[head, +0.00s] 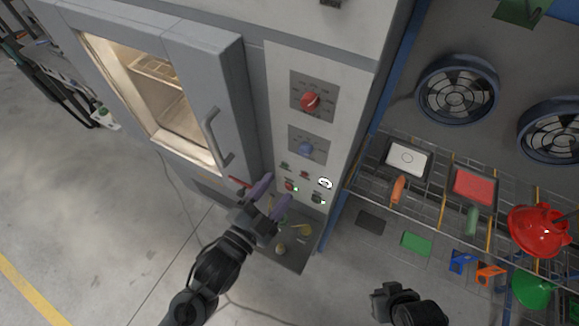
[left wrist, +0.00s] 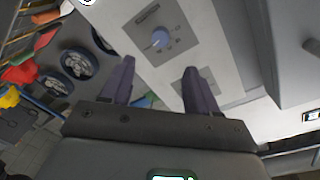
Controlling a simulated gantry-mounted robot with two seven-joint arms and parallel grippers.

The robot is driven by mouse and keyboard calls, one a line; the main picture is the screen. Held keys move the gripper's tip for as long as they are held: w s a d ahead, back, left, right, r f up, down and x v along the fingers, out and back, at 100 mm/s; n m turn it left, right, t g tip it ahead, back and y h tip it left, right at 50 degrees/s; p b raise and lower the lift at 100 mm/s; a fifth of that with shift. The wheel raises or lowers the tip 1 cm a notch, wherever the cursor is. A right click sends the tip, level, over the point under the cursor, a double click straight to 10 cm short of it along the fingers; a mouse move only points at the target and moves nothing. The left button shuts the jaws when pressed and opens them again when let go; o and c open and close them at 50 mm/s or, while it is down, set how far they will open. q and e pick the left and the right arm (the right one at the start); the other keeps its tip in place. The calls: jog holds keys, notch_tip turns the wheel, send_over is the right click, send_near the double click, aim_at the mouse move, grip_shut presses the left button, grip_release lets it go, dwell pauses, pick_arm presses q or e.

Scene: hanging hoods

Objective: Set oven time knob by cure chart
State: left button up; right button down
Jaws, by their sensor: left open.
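The grey oven's control panel (head: 279,100) carries a red dial knob (head: 311,101) above a blue dial knob (head: 306,149). Which one sets time is too small to read. The blue knob (left wrist: 160,39) also shows in the left wrist view, beyond the fingertips. My left gripper (head: 277,188) is open and empty in front of the panel's lower part, below the blue knob and apart from it. Its two purple fingers (left wrist: 158,72) stand spread in the left wrist view. My right gripper (head: 392,303) is at the bottom edge, partly cut off. I cannot make out a cure chart.
The oven door with its handle (head: 215,138) is left of the panel. Small buttons (head: 304,174) sit beneath the blue knob. A wire rack (head: 430,187) at right holds trays, tools and a red hood (head: 538,228). Open floor (head: 80,215) lies at left.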

aim_at(303, 153)
pick_arm(q)
jog(key=x, duration=1.1)
jog(key=shift+w+f, duration=0.1)
jog(key=shift+w, duration=0.05)
pick_arm(e)
jog(key=shift+s+d+f, duration=0.1)
jog(key=shift+d+f, duration=0.05)
pick_arm(q)
jog(key=c, duration=1)
jog(key=shift+c, duration=0.2)
pick_arm(e)
jog(key=shift+d, duration=0.15)
pick_arm(q)
jog(key=shift+p, duration=0.35)
